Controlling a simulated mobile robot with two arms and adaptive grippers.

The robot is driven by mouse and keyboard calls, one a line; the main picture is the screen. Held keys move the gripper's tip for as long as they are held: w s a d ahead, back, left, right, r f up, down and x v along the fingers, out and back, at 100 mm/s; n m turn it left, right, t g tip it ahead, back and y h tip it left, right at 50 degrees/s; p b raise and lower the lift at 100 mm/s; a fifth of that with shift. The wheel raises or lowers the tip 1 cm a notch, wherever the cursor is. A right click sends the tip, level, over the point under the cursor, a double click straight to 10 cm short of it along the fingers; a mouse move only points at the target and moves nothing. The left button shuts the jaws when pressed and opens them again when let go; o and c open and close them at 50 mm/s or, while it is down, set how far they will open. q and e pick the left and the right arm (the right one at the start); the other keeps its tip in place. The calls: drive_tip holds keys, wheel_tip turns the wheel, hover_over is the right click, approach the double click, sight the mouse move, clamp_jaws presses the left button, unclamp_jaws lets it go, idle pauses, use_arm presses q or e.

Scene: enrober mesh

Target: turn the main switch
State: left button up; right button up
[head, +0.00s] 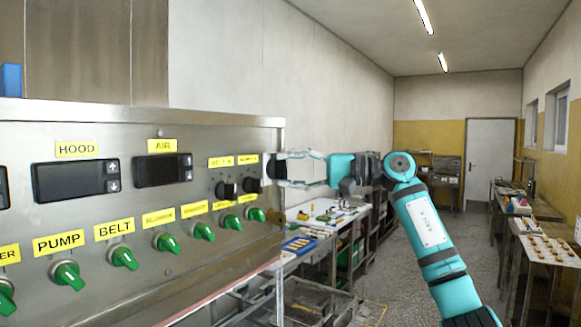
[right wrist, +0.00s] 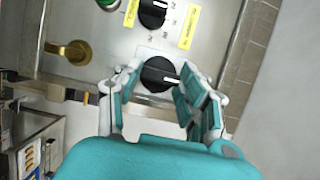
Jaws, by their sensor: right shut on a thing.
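The control panel (head: 130,215) fills the left of the head view. A black rotary knob (head: 267,172) sits at the right end of its upper row. My right gripper (head: 280,168) reaches it from the right, with its fingers around the knob. In the right wrist view the same knob (right wrist: 158,74) shows between the fingertips of my gripper (right wrist: 157,82), with a pale mark line across its face. The right gripper is shut on this knob. I see no readable label naming the main switch. My left gripper is not in view.
Another black knob (head: 226,189) and a row of green knobs (head: 124,258) sit close by on the panel. A brass-coloured handle (right wrist: 75,52) shows in the right wrist view. A cluttered table (head: 325,212) stands beyond, with open floor to its right.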

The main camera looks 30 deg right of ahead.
drive_tip(key=shift+f, duration=0.1)
idle(0.3)
drive_tip(key=o, duration=1.2)
drive_tip(key=shift+c, duration=0.2)
drive_tip(key=shift+s+d, duration=0.15)
drive_tip(key=v, duration=1.1)
drive_tip(key=shift+s+d, duration=0.2)
